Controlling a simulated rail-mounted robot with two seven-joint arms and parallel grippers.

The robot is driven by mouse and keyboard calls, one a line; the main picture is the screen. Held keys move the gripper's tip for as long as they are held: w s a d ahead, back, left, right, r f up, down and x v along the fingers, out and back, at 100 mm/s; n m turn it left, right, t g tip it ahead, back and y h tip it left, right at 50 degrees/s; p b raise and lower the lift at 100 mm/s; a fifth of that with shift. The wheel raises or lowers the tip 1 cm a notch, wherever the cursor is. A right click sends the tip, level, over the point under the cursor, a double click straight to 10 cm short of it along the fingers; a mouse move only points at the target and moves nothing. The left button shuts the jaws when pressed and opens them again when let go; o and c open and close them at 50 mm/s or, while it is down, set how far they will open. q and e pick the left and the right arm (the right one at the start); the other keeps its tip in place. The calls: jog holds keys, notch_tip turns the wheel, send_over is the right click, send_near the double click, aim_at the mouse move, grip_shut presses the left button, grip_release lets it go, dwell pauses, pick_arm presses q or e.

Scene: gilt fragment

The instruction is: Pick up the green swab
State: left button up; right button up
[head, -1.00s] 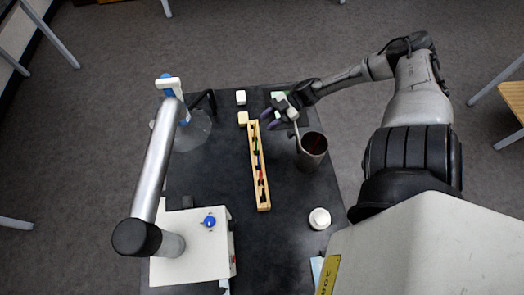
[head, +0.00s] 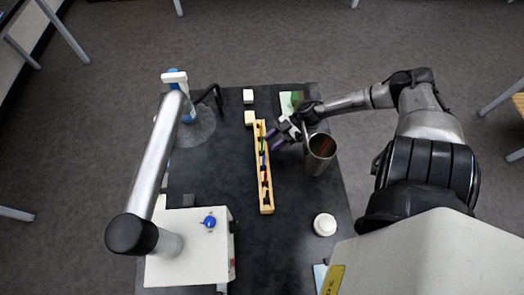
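A long narrow wooden rack (head: 267,208) stands on the dark table and holds several small coloured swabs in a row. The green swab (head: 262,146) is in the far half of the rack, beyond the blue and red ones; it is thin and small in the head view. My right gripper (head: 275,137) hovers at the rack's right side, close to the green swab. Whether a fingertip touches the rack cannot be told. My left gripper is not in view.
A metal cup (head: 320,150) stands right beside my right gripper. A white round container (head: 325,225) is at front right. Two pale blocks (head: 248,97) (head: 250,118) sit beyond the rack.

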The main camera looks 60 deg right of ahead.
aim_at(262, 149)
jog(key=shift+x, duration=2.55)
grip_shut()
